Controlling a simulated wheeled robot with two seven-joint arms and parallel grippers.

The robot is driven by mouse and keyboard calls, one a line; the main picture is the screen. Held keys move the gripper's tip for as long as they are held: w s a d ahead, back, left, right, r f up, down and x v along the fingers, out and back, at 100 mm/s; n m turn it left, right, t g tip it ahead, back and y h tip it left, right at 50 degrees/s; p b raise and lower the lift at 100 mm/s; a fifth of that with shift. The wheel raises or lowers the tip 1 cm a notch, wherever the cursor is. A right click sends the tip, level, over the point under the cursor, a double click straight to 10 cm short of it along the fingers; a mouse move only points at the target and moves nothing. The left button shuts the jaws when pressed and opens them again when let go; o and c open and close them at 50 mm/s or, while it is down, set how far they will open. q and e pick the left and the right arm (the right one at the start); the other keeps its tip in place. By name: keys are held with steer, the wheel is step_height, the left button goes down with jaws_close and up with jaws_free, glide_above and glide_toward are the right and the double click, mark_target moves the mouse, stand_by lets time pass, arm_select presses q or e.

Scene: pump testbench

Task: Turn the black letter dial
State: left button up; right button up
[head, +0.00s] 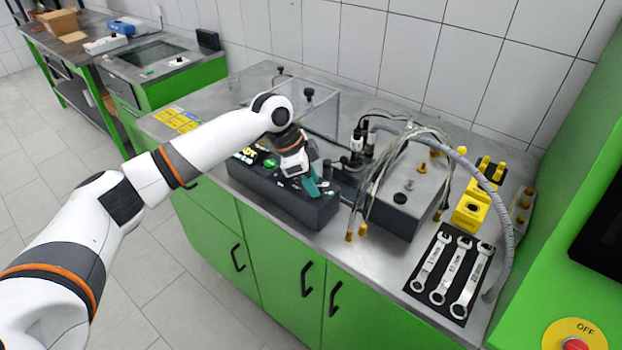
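A long black control box (318,212) lies on the metal worktop, with small knobs and labels on its top face. The black letter dial cannot be picked out; my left gripper covers much of the box top. My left gripper (313,187) reaches in from the left and points down at the right part of the box. Its teal fingers are at or just above the top face. Whether they touch a dial, and how far apart they are, is too small to tell. My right gripper is not in view.
A grey box with cables (408,190) stands right of the control box. A glass tank (318,112) is behind it. Three wrenches lie on a black mat (427,256) at the front right. Yellow blocks (470,212) and a thick grey hose (508,225) are at the right.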

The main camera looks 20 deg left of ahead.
arm_select(q)
jaws_close()
steer(key=shift+r+n+p, duration=0.2)
steer(key=shift+n+p, duration=0.1)
steer(key=shift+p, duration=0.25)
steer(key=n+p, duration=0.2)
steer(key=p, duration=0.1)
steer(key=n+t+y+p, duration=0.1)
steer(key=n+p, duration=0.1)
steer(key=p, duration=0.2)
steer(key=n+t+p, duration=0.1)
steer(key=n+p, duration=0.2)
steer(key=p, duration=0.1)
steer(key=shift+s+d+r+y, duration=0.15)
steer(key=shift+s+d+y, duration=0.15)
steer(key=shift+y, duration=0.1)
steer(key=shift+f+n+t+y+p, duration=0.2)
steer(key=shift+n+t+y+p, duration=0.2)
steer(key=shift+n+p, duration=0.85)
steer(key=shift+o, duration=0.2)
jaws_free()
steer(key=shift+f, duration=0.1)
steer(key=b+v, duration=0.3)
steer(key=v, duration=0.9)
